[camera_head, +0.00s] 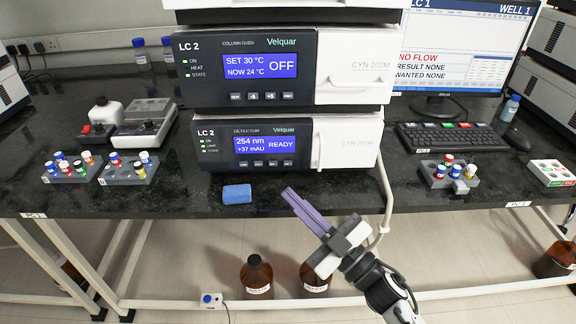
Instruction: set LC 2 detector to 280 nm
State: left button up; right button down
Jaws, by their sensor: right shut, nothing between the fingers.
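The LC 2 detector (350,133) is the lower unit of the middle stack. Its blue display (265,144) reads 254 nm, +37 mAU and READY. A row of small buttons (265,163) sits below the display; their labels are too small to read. My right gripper (288,193) is shut and empty, with its purple fingers pointing up and left. In the picture its tips are below the detector's button row, near the bench's front edge, apart from the panel. My left gripper is not in view.
The LC 2 column oven (350,66) above shows SET 30 °C, NOW 24 °C and OFF. A blue sponge (237,194) lies left of my fingertips. White tubing (387,190) hangs right of the detector. Vial racks (128,173) stand left, and a keyboard (452,137) lies right.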

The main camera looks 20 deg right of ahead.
aim_at(288, 163)
jog(key=w, duration=0.2)
jog(key=w+d+b, duration=0.1)
jog(key=w, duration=0.1)
jog(key=shift+w+d+f, duration=0.1)
jog(key=shift+w+d, duration=0.05)
jog(key=shift+w, duration=0.25)
jog(key=shift+w+d+b, duration=0.2)
jog(key=shift+w+b, duration=0.15)
jog(key=shift+w, duration=0.3)
jog(key=shift+w+d, duration=0.1)
jog(key=shift+w, duration=0.15)
dwell(1.0)
jog(key=shift+w+d, duration=0.1)
jog(key=shift+w, duration=0.3)
jog(key=shift+w+d, duration=0.1)
jog(key=shift+w, duration=0.3)
dwell(0.5)
jog(key=shift+s, duration=0.1)
jog(key=shift+s+a+p, duration=0.2)
jog(key=shift+s+p, duration=0.1)
jog(key=shift+s, duration=0.4)
